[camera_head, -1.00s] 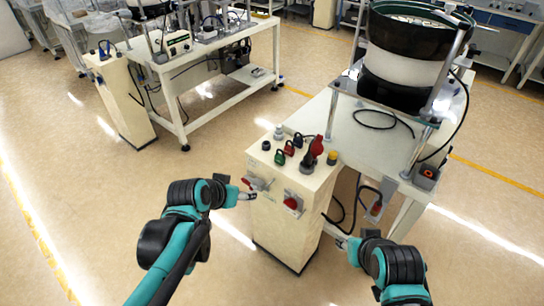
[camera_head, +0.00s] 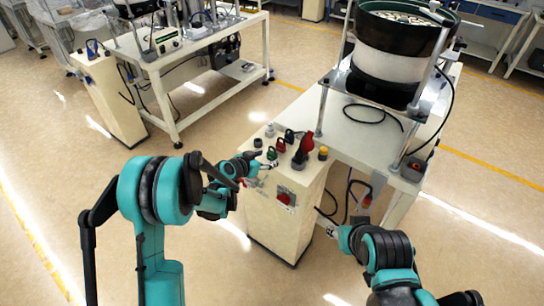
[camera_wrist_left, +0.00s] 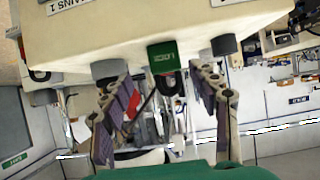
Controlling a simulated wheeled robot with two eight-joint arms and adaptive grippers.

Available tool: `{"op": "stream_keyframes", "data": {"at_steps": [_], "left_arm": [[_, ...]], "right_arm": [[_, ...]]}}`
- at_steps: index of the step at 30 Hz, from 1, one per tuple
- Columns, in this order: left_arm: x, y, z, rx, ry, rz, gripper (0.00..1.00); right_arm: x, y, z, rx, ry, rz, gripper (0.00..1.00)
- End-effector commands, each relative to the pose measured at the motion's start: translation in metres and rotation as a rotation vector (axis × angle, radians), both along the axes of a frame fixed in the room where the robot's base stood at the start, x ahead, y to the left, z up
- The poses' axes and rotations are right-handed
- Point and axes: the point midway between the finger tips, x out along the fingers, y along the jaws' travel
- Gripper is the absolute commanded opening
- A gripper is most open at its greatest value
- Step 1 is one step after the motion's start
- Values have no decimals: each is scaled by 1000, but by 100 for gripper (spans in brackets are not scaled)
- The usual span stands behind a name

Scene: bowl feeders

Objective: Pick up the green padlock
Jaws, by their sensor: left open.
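The green padlock (camera_head: 272,153) is on the top of the cream control box (camera_head: 268,215), at its near left part. It also shows in the left wrist view (camera_wrist_left: 163,57), with its dark shackle pointing down in that picture. My left gripper (camera_head: 255,163) is at the left edge of the box top, beside the padlock. In the left wrist view my open fingers (camera_wrist_left: 161,80) are on either side of the padlock, with gaps to it. My right gripper (camera_head: 334,236) is low beside the right side of the box; its fingers are too small to read.
A red padlock (camera_head: 280,145) and a dark one (camera_head: 289,136) stand close behind the green padlock. A red-handled switch (camera_head: 304,148) and a yellow button (camera_head: 323,153) are to the right. A bowl feeder (camera_head: 395,50) stands on the table behind.

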Motion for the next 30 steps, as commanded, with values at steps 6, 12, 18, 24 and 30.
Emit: {"op": "stream_keyframes", "data": {"at_steps": [6,12,18,24,30], "left_arm": [[20,-8,-14,1,-1,0,60],[41,-21,-26,1,0,0,60],[42,-22,-24,1,1,1,60],[42,-22,-24,1,1,1,13],[42,-21,-24,1,1,1,0]], "right_arm": [[0,0,-15,0,0,0,40],[0,0,-26,0,0,0,40],[0,0,-24,0,0,0,40],[0,0,-24,0,0,0,40],[0,0,-24,0,0,0,40]]}}
